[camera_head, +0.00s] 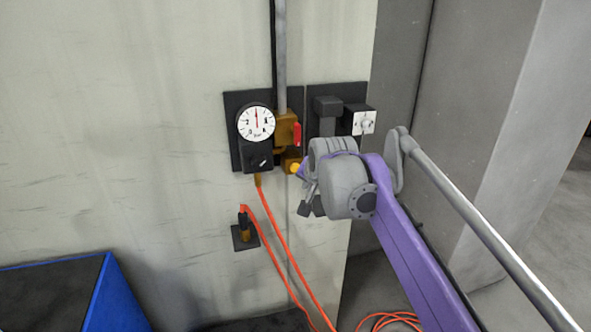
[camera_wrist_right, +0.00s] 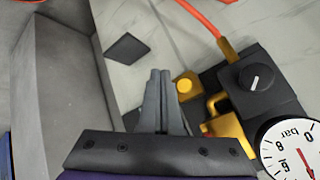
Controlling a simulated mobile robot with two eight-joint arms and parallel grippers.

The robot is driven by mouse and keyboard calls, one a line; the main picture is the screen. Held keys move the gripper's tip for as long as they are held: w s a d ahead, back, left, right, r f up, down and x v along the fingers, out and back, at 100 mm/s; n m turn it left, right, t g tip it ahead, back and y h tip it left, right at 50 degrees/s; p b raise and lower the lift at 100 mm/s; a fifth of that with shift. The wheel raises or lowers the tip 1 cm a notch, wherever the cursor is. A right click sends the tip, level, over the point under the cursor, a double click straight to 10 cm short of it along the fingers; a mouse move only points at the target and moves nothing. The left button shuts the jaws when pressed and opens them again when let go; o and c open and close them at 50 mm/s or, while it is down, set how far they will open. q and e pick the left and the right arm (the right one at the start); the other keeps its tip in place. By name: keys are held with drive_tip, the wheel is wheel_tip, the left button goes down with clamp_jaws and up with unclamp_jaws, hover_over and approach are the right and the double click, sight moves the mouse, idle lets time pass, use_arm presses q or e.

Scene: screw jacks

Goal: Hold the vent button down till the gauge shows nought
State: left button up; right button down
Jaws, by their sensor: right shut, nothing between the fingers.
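The vent button (camera_head: 293,168) is a small yellow round knob on the wall fitting, just left of my right wrist in the head view. It also shows in the right wrist view (camera_wrist_right: 184,86), just right of the fingertips. The gauge (camera_head: 256,121) has a white dial; its red needle points straight up, away from the 0 at lower left. The gauge is cut off at the lower right of the wrist view (camera_wrist_right: 291,150). My right gripper (camera_head: 309,209) is shut and empty; its tips (camera_wrist_right: 160,73) look apart from the button. My left gripper is out of view.
A red-handled brass valve (camera_head: 296,134) sits right of the gauge. Orange hoses (camera_head: 275,228) hang down to the floor. A dark box with a white plate (camera_head: 364,122) is above my right wrist. A blue-edged block (camera_head: 104,285) stands at lower left.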

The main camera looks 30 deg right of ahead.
sight(295, 168)
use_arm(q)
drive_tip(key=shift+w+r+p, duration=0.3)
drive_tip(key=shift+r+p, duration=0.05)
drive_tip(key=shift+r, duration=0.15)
use_arm(e)
drive_tip(key=w+d, duration=0.1)
drive_tip(key=w, duration=0.5)
drive_tip(key=shift+d, duration=0.3)
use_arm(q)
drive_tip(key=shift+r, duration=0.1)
use_arm(e)
drive_tip(key=shift+w, duration=0.1)
idle(1.1)
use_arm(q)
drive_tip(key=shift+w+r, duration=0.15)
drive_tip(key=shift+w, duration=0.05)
use_arm(e)
drive_tip(key=shift+w+d, duration=0.1)
drive_tip(key=shift+w, duration=0.3)
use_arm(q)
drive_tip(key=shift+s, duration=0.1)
use_arm(e)
drive_tip(key=shift+s, duration=0.1)
